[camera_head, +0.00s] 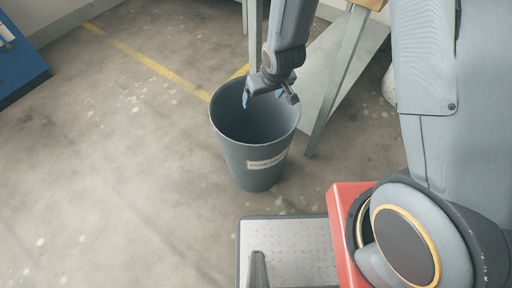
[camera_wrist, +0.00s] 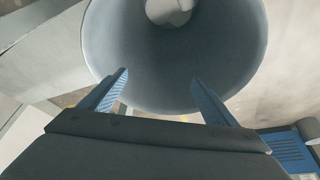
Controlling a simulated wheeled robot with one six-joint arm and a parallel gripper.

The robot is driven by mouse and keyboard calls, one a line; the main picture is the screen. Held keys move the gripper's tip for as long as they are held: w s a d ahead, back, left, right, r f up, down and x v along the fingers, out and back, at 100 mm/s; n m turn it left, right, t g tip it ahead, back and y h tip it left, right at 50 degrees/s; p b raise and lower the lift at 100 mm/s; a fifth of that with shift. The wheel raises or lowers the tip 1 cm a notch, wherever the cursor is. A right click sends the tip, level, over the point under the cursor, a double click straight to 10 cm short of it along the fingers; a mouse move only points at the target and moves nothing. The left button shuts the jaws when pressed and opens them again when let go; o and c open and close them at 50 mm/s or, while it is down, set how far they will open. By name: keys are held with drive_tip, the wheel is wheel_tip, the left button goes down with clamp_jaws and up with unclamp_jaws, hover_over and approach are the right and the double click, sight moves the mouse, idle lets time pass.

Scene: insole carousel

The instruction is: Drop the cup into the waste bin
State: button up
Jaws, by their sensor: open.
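The waste bin (camera_head: 256,160) is a tall grey tapered bucket with a pale label, standing upright on the floor in the head view. My gripper (camera_head: 262,98) is over the bin's mouth, pointing down, with its blue fingers apart and nothing between them. In the wrist view my gripper (camera_wrist: 158,90) is open and empty, and the bin (camera_wrist: 110,60) opens beyond the fingertips. A pale rounded object, seemingly the cup (camera_wrist: 170,10), lies inside the bin near the top edge of the wrist view, partly cut off. The cup cannot be seen in the head view.
A table or stand with a grey leg (camera_head: 335,85) is close behind and right of the bin. A blue object (camera_head: 18,58) sits at the far left. A yellow line (camera_head: 150,64) crosses the floor. The floor left of the bin is clear.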

drive_tip(key=shift+p+v, duration=0.3)
drive_tip(key=shift+v, duration=2.05)
drive_tip(key=s+d+r+m+g, duration=0.1)
drive_tip(key=s+d+r, duration=0.2)
drive_tip(key=s+r, duration=0.35)
drive_tip(key=s+d+r+m+g+h, duration=0.1)
drive_tip(key=s+d+r+g, duration=0.15)
drive_tip(key=s+r, duration=0.45)
drive_tip(key=s+d+r+m+g, duration=0.1)
drive_tip(key=s+d+r, duration=0.35)
drive_tip(key=r, duration=0.35)
drive_tip(key=s+d+r+m+p, duration=0.1)
drive_tip(key=d+r+p, duration=0.4)
drive_tip(key=p, duration=0.8)
drive_tip(key=shift+r+h, duration=0.3)
drive_tip(key=shift+r, duration=0.45)
drive_tip(key=shift+d+t, duration=0.15)
drive_tip(key=shift+t, duration=0.1)
